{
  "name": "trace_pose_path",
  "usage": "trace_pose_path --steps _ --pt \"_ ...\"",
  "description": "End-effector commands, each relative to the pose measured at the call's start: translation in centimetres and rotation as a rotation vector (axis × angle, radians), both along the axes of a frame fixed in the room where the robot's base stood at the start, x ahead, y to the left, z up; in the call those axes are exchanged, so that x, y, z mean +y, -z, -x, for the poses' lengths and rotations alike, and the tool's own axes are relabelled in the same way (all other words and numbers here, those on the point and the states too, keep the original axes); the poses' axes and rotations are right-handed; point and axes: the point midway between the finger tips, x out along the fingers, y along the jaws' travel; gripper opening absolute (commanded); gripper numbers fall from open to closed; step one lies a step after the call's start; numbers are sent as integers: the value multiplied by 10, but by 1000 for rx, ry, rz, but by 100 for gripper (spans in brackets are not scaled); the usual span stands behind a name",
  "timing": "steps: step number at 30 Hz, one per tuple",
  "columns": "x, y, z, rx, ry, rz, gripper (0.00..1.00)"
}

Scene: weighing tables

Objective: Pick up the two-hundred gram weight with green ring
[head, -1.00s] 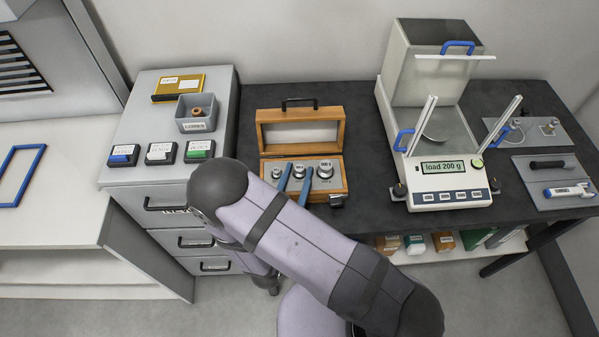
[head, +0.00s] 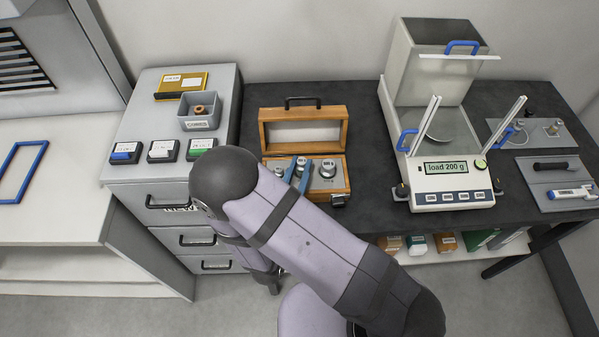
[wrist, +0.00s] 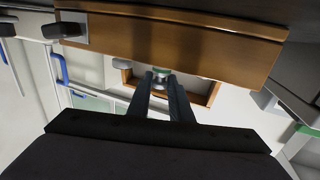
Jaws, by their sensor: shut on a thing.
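The open wooden weight box (head: 345,175) stands on the dark table, its lid raised at the back. My gripper (head: 297,168) reaches into it, its blue fingers shut on a small silver weight (head: 301,162) in the middle of the row. In the wrist view, my gripper (wrist: 161,78) has this weight (wrist: 161,72) between its fingertips, with a green ring on top. A larger silver weight (head: 328,168) stands to its right, and a smaller one (head: 277,172) to its left. I cannot tell whether the held weight's base is clear of the box.
A balance (head: 450,190) stands to the right, its display reading "load 200 g". The grey cabinet (head: 170,96) at left carries labelled blocks and a grey bin (head: 199,123). The lid (head: 345,132) rises just behind my fingers. Dark table surface is clear between box and balance.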

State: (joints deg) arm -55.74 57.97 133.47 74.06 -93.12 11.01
Motion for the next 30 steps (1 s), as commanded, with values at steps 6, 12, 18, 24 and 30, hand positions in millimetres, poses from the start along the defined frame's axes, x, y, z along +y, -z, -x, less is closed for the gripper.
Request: trace_pose_path --steps 6,12,18,24,30 --pt "0 -26 0 -4 0 -2 0" --pt "0 -50 0 -4 0 -4 0" --pt "0 -66 0 -4 0 -2 0" --pt "0 -73 0 -3 0 1 0" --pt "0 -74 0 -2 0 2 0"
